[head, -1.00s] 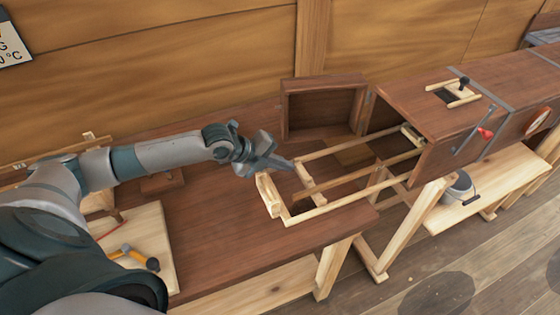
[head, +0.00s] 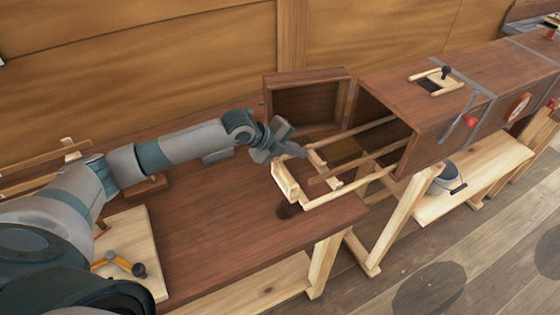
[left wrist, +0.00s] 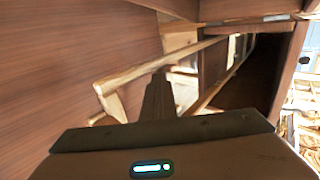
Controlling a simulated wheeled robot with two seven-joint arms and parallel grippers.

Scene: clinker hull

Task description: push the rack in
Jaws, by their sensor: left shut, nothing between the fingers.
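The pale wooden rack (head: 285,181) sticks out of the open end of the brown wooden box (head: 425,105). Its outer end is over the brown bench, and its rails run into the box. A darker strip (head: 350,166) lies lengthwise between the rails. My left gripper (head: 303,152) is shut and empty, at the rack's outer end near the far rail. I cannot tell whether it touches the rack. In the left wrist view the shut fingers (left wrist: 158,95) point along the rack (left wrist: 150,71) to the box opening. My right gripper is not in view.
The box's door (head: 308,104) stands open behind the rack. The brown bench top (head: 220,235) is clear in front. A pale board (head: 127,225) with an orange-handled tool (head: 118,263) lies at left. A bucket (head: 447,178) stands below the box.

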